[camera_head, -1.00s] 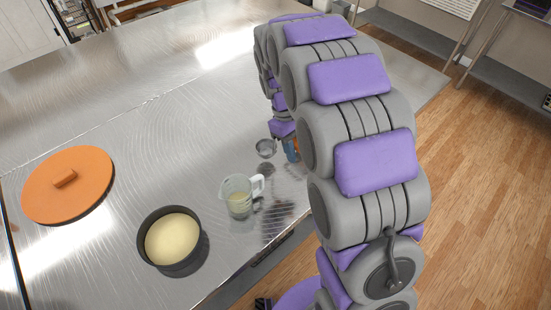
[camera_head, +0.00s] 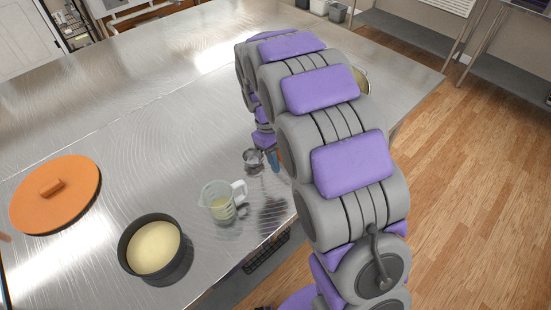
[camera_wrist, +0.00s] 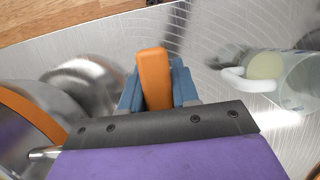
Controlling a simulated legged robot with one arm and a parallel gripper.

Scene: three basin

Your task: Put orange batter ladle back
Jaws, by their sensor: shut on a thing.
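My gripper (camera_wrist: 155,75) is shut on the orange handle (camera_wrist: 154,82) of the ladle, which sits between its blue fingers in the wrist view. In the head view the gripper (camera_head: 273,158) is low over the steel table near its front edge, mostly behind my arm. A small shiny metal cup shape (camera_head: 253,160), perhaps the ladle's bowl, shows just left of the fingers. The join between handle and bowl is hidden. In the wrist view, blurred shiny metal (camera_wrist: 90,80) and an orange curved band (camera_wrist: 32,118) lie left of the gripper; I cannot tell what they belong to.
A glass measuring jug (camera_head: 221,203) with pale liquid stands close left of the gripper; it also shows in the wrist view (camera_wrist: 298,80). A dark round pan (camera_head: 152,272) of batter and an orange lid (camera_head: 55,196) are farther left. A bowl (camera_head: 362,80) peeks from behind my arm. The table's (camera_head: 150,110) far part is clear.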

